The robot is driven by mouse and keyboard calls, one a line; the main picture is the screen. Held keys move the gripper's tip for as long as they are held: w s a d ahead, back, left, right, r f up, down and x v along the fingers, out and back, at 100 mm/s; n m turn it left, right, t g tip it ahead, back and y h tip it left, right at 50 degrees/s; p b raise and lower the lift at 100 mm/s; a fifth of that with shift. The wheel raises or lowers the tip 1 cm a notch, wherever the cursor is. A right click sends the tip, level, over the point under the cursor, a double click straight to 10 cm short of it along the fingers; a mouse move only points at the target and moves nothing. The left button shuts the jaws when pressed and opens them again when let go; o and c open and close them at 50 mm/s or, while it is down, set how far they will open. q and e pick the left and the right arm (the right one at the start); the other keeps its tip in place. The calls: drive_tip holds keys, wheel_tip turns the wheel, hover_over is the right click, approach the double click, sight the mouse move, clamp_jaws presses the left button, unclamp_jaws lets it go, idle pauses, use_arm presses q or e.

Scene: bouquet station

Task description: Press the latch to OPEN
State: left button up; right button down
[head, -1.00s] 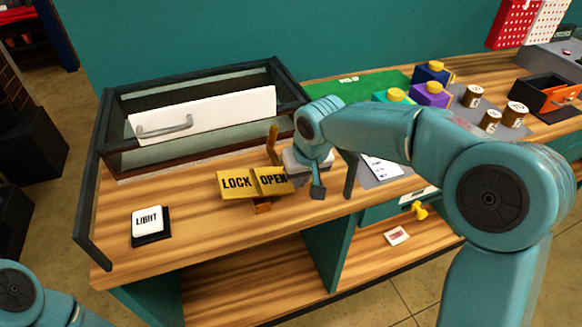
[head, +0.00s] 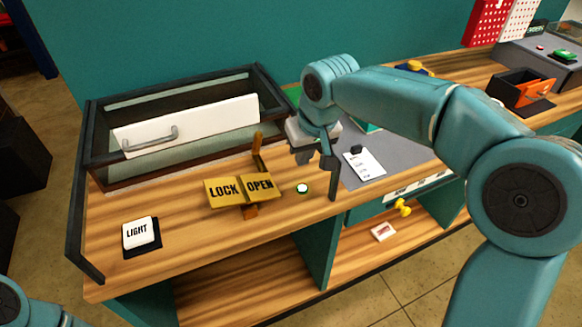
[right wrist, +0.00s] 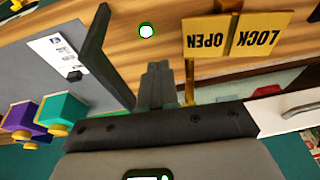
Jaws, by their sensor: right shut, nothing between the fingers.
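The latch is a yellow two-part plate on the wooden counter, with a LOCK half (head: 222,192) on the left and an OPEN half (head: 261,187) on the right. An orange upright piece (head: 257,150) stands behind it. In the right wrist view the OPEN half (right wrist: 207,39) and LOCK half (right wrist: 258,38) appear upside down. My right gripper (head: 328,162) is shut and empty, above and right of the OPEN half, apart from it. Its closed fingers (right wrist: 155,85) show in the right wrist view. My left gripper is out of view.
A small round light with a green rim (head: 302,188) sits right of the latch. A LIGHT button (head: 138,232) lies to the left. A dark-framed case (head: 90,140) with a white handled panel (head: 190,123) is behind. A dark bar (head: 333,182) stands near my right gripper.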

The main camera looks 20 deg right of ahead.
drive_tip(key=r, duration=0.1)
drive_tip(key=d+r, duration=0.1)
drive_tip(key=s+r, duration=0.1)
drive_tip(key=shift+d+r, duration=0.15)
drive_tip(key=shift+d, duration=0.05)
drive_tip(key=shift+w, duration=0.1)
idle(0.4)
